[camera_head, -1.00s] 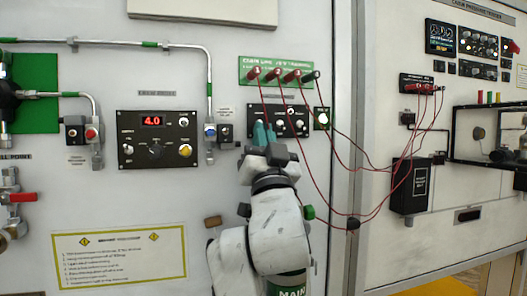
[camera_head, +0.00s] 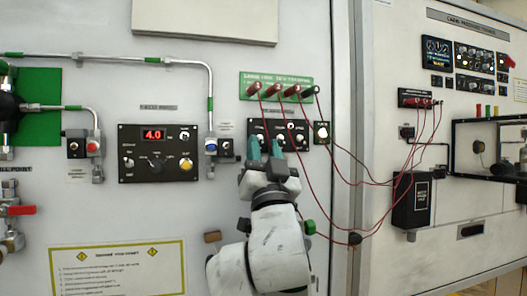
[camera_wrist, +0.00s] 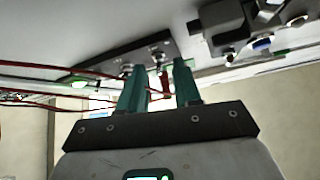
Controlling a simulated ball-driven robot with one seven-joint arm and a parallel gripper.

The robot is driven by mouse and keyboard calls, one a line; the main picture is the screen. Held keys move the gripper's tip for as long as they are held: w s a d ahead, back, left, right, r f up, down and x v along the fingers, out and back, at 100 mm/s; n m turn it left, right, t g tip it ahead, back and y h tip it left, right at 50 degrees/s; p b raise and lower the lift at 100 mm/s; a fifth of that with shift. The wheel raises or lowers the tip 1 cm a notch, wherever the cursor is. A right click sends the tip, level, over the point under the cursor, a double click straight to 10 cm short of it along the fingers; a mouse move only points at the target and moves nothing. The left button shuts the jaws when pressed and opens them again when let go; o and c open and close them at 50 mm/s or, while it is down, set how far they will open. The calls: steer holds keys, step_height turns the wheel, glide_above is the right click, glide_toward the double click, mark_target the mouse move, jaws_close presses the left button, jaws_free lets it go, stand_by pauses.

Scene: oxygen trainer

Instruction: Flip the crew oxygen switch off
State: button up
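A small black switch panel (camera_head: 312,130) with several silver toggles and knobs is on the white wall under a green labelled plate. Its labels are too small to read, so I cannot tell which toggle is the crew oxygen switch or its position. My gripper (camera_head: 265,147) is in front of the panel's lower left part and hides some of it. In the wrist view my gripper (camera_wrist: 160,80) points toward the black panel (camera_wrist: 100,58), whose toggles (camera_wrist: 127,68) stand just beyond the fingertips.
Red cables (camera_head: 327,205) hang from plugs on the green plate (camera_head: 290,80) and sweep right, close beside my gripper. To the left is a black panel (camera_head: 130,165) with a red "4.0" display, then pipes and a red valve handle (camera_head: 20,210). A black box (camera_head: 411,200) hangs at right.

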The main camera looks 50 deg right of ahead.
steer(key=b+v, duration=0.2)
steer(key=v, duration=0.9)
steer(key=shift+w+d, duration=0.1)
stand_by(0.5)
